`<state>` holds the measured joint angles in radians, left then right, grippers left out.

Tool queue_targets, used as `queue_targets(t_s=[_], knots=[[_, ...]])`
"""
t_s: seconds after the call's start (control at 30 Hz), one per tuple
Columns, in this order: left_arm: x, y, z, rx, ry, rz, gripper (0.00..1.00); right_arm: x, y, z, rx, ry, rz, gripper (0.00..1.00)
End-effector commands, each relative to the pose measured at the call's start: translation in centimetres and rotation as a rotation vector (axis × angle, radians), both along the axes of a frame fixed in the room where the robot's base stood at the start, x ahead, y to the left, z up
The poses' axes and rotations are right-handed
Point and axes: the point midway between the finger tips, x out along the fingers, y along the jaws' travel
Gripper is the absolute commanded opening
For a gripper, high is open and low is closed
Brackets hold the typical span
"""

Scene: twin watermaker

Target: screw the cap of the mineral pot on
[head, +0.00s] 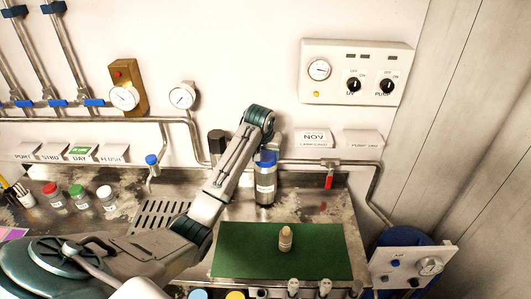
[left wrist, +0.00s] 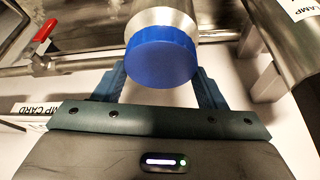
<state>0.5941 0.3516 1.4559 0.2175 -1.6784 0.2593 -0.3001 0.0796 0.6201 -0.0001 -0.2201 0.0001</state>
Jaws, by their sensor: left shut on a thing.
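A silver metal pot (head: 265,190) with a pale label stands upright on the steel counter behind the green mat. Its blue cap (head: 265,157) is on top. My left gripper (head: 267,151) reaches the cap from behind and above, and my arm hides part of it. In the left wrist view the blue cap (left wrist: 163,56) sits between the two fingers, at the end of the silver pot body (left wrist: 163,18). The fingers are shut on the cap. I cannot tell how far the thread is engaged. My right gripper is not in view.
A green mat (head: 235,262) holds a small beige bottle (head: 285,238). Small jars with red, green and white lids (head: 77,192) stand at the left. A drain grille (head: 158,215) and a red-handled valve (head: 329,178) flank the pot. A dark cylinder (head: 217,145) stands behind my arm.

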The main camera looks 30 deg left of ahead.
Motion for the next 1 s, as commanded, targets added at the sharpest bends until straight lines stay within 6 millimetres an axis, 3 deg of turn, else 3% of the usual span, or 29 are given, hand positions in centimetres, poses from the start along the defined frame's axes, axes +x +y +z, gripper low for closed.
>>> queue_targets(t_s=[0.13,0.33,0.37,0.5,0.83,1.0], knots=[[0.0,0.0,0.0,0.000,0.000,-0.120,0.29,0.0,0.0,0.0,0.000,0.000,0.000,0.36],[0.0,0.0,0.1,0.000,-0.001,-0.135,0.29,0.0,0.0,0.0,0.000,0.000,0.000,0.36],[0.0,0.0,0.0,0.000,-0.001,-0.135,0.67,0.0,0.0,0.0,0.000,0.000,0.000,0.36],[0.0,0.0,0.0,-0.001,0.000,-0.134,0.90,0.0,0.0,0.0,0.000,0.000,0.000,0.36],[-0.1,0.0,0.3,0.001,-0.002,-0.134,0.90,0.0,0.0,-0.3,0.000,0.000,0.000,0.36],[-0.9,-0.2,2.3,0.003,-0.006,-0.135,0.90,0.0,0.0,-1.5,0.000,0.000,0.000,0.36]])
